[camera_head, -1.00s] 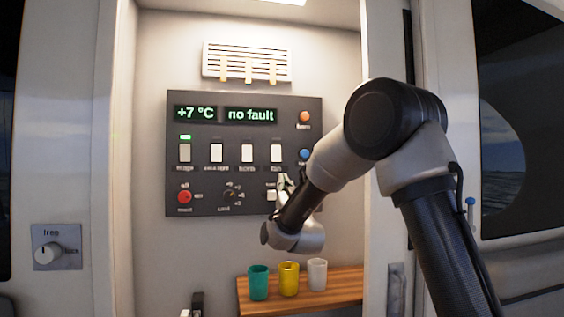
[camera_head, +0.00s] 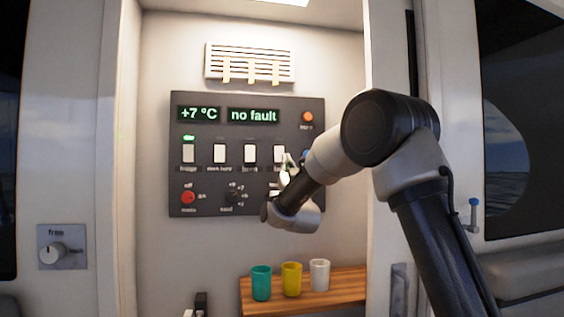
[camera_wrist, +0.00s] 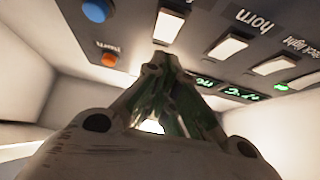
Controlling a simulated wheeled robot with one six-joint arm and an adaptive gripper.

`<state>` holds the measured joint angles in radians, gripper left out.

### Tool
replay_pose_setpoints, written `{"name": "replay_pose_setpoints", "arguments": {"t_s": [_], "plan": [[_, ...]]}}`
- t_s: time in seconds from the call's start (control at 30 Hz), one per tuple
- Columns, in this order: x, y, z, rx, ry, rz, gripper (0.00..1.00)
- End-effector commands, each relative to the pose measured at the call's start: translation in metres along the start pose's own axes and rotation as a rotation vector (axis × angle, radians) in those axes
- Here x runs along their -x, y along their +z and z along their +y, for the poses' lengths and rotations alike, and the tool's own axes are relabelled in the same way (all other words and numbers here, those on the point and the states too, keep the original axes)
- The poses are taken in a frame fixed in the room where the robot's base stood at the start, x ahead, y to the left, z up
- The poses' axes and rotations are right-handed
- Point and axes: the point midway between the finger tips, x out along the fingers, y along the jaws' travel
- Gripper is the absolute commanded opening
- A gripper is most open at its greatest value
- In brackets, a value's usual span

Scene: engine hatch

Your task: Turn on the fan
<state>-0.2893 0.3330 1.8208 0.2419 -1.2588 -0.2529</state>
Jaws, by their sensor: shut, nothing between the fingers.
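The dark control panel (camera_head: 210,130) on the back wall carries a row of white rocker switches. The rightmost, the fan switch (camera_head: 279,153), is partly hidden behind my gripper (camera_head: 288,163); its label is covered in the head view. No lit lamp shows above it. In the wrist view this white switch (camera_wrist: 168,25) is just beyond the fingertips of my gripper (camera_wrist: 160,62); I cannot tell whether they touch. My gripper is shut and empty. A vent (camera_head: 249,62) above the panel has pale strips hanging straight down.
The fridge switch (camera_head: 188,153) has a lit green lamp. The horn switch (camera_head: 250,153) is close left of my gripper. An orange button (camera_head: 307,117) is up right. Teal (camera_head: 261,283), yellow (camera_head: 291,279) and white (camera_head: 320,275) cups stand on a wooden shelf (camera_head: 352,283) below.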

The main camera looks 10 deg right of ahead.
Motion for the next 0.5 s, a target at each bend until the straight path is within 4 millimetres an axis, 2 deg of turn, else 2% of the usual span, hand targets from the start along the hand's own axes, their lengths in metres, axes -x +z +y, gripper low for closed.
{"name": "replay_pose_setpoints", "arguments": {"t_s": [0.03,0.17,0.3,0.5], "plan": [[-0.012,0.000,0.001,0.001,0.001,0.002,0.00],[-0.037,0.000,0.001,0.001,0.001,0.001,0.00],[-0.051,0.018,0.000,0.001,0.000,-0.002,0.00],[-0.061,0.028,0.000,0.000,0.000,0.000,0.00]]}}
